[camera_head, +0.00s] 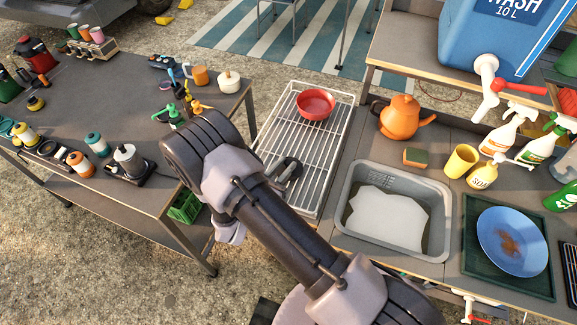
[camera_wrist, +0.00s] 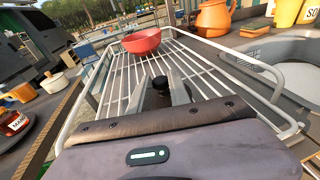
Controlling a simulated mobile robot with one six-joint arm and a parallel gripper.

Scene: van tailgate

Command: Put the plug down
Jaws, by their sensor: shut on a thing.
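My gripper (camera_head: 288,170) is over the white wire rack (camera_head: 337,152) in the head view, and my arm hides part of the near end of the rack. In the wrist view my gripper (camera_wrist: 162,92) is shut on the plug (camera_wrist: 160,83), a small dark round-topped piece between the fingertips. The rack's wires (camera_wrist: 118,88) spread beneath and beyond it. I cannot tell whether the plug touches the wires. In the head view the plug is too small to make out.
A red bowl (camera_head: 316,104) stands at the rack's far end. Right of the rack are an orange kettle (camera_head: 400,117), a sponge (camera_head: 416,157) and a sink (camera_head: 444,215) with pale water. A cluttered dark table (camera_head: 107,87) stands left. The rack's middle is clear.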

